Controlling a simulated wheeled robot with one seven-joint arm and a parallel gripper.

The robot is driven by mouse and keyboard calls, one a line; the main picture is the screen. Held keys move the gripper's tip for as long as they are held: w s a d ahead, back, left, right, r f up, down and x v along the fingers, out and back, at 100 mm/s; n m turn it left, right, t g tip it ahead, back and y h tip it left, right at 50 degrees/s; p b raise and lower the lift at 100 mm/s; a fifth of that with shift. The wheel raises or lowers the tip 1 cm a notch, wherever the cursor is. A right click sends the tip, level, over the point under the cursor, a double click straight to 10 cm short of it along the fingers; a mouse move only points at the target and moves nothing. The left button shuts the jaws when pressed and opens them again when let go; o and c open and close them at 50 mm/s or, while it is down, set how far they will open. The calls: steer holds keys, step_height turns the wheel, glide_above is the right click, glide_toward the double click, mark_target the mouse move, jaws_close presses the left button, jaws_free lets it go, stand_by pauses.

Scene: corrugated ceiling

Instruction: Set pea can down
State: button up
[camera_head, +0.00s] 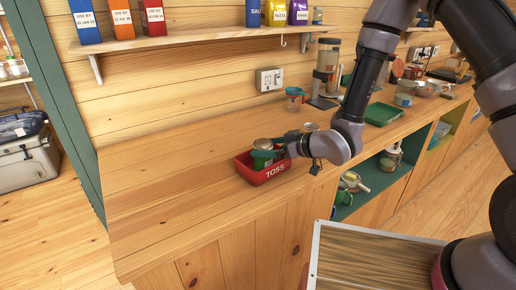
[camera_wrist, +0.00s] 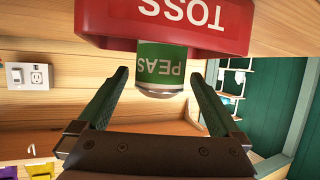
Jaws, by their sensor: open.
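The pea can (camera_head: 263,161) stands in the red TOSS bin (camera_head: 272,176), its upper part above the rim and its base hidden by the bin wall. In the wrist view, which is upside down, the green PEAS label (camera_wrist: 160,62) and metal top show past the rim of the red bin (camera_wrist: 215,38). My gripper (camera_head: 268,148) is over the bin at the can's top. It is open; in the wrist view its two green fingers (camera_wrist: 158,76) lie on either side of the can with gaps between.
The bin sits on a wooden counter (camera_head: 165,190) with clear room to its left. A teal-lidded jar (camera_head: 294,98), a dispenser (camera_head: 326,70) and a green tray (camera_head: 383,114) stand to the right. A shelf (camera_head: 180,38) with boxes hangs above.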

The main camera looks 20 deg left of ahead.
steer(key=v, duration=0.7)
steer(key=w+d+r+m+t+h, duration=0.35)
steer(key=w+d+r+h, duration=0.25)
steer(key=w+d+r, duration=0.5)
steer(key=d+r+m+h, duration=0.3)
steer(key=d+r+m, duration=0.35)
steer(key=d, duration=0.65)
steer(key=s+d+r+m+h, duration=0.2)
steer(key=s+d+r+m, duration=0.2)
steer(key=s+d+r, duration=0.4)
steer(key=s+d+r+m+g, duration=0.1)
steer(key=s+r+m, duration=0.3)
steer(key=s, duration=0.7)
steer(key=shift+s+d+r, duration=0.35)
steer(key=shift+d+r, duration=0.25)
steer(key=shift+d, duration=0.05)
